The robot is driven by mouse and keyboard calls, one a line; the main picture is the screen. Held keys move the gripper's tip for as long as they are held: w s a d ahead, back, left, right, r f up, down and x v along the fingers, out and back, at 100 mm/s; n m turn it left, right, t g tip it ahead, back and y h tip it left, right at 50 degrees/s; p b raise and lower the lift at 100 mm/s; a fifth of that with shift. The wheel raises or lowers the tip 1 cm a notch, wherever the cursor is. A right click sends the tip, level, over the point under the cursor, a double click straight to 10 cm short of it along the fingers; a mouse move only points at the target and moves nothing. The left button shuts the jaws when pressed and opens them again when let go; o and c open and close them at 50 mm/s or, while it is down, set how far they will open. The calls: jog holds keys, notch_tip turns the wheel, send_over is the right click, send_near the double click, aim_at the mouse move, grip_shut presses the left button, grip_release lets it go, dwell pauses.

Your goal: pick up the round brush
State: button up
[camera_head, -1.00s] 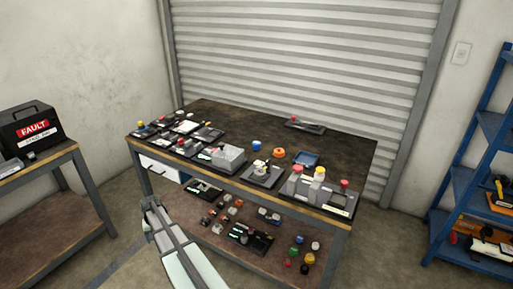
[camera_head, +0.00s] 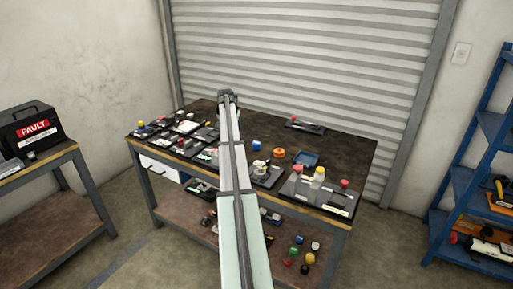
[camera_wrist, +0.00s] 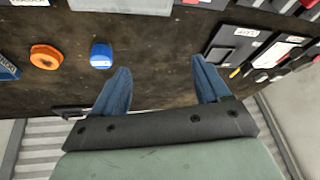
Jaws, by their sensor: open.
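My gripper (camera_wrist: 160,66) is open and empty in the wrist view, its two blue fingers apart above bare dark tabletop. In the head view my gripper (camera_head: 228,95) is over the back part of the workbench (camera_head: 345,149). I cannot clearly make out the round brush among the small things. A dark tray with a red-ended item (camera_head: 305,126) lies at the back of the bench; part of a dark object (camera_wrist: 70,112) shows beside the left finger in the wrist view.
A blue cap (camera_wrist: 101,55) and an orange ring (camera_wrist: 46,57) stand left of my fingers. Labelled dark trays (camera_wrist: 235,42) lie to the right. A shutter (camera_head: 310,50) rises behind the bench. The tabletop between the fingers is clear.

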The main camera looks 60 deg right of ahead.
jog(key=s+d+r+m+g, duration=0.1)
jog(key=s+d, duration=0.5)
jog(key=s, duration=0.4)
send_over(256, 142)
jog(key=a, duration=0.1)
jog(key=f, duration=0.5)
jog(key=s+f, duration=0.1)
jog(key=f, duration=0.1)
jog(key=shift+f, duration=0.3)
jog(key=shift+a+x, duration=0.2)
jog(key=shift+x, duration=1.2)
jog(key=shift+a+x, duration=0.25)
jog(key=shift+x, duration=1.15)
jog(key=shift+f, duration=0.15)
jog(key=shift+c, duration=0.3)
jog(key=c, duration=1)
